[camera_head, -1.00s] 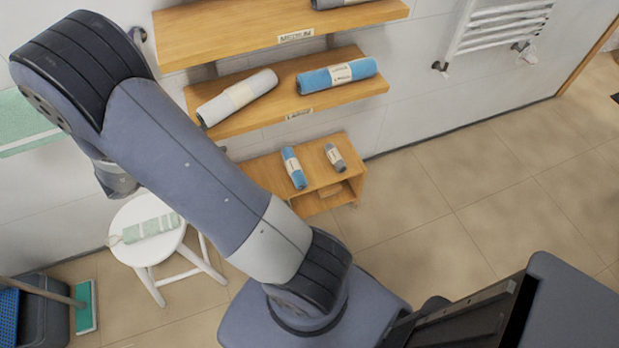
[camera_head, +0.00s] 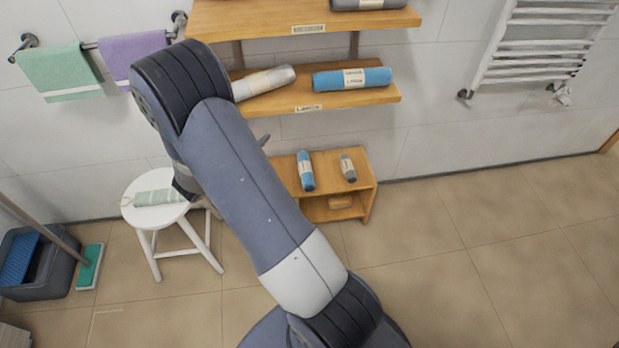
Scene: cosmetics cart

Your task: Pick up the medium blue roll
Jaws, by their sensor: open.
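A mid-size blue roll (camera_head: 306,171) with a pale band stands out on the low wooden bench, left of a small grey roll (camera_head: 348,168). A larger blue roll (camera_head: 352,78) lies on the lower wall shelf. The label on that shelf seems to read "Large"; I cannot read size words on the rolls clearly.
A pale grey roll (camera_head: 264,82) lies partly behind my arm on the lower wall shelf (camera_head: 290,102). A white stool (camera_head: 172,214) holds a green roll (camera_head: 158,197). A bucket (camera_head: 42,262) stands at far left. The floor right of the bench is clear.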

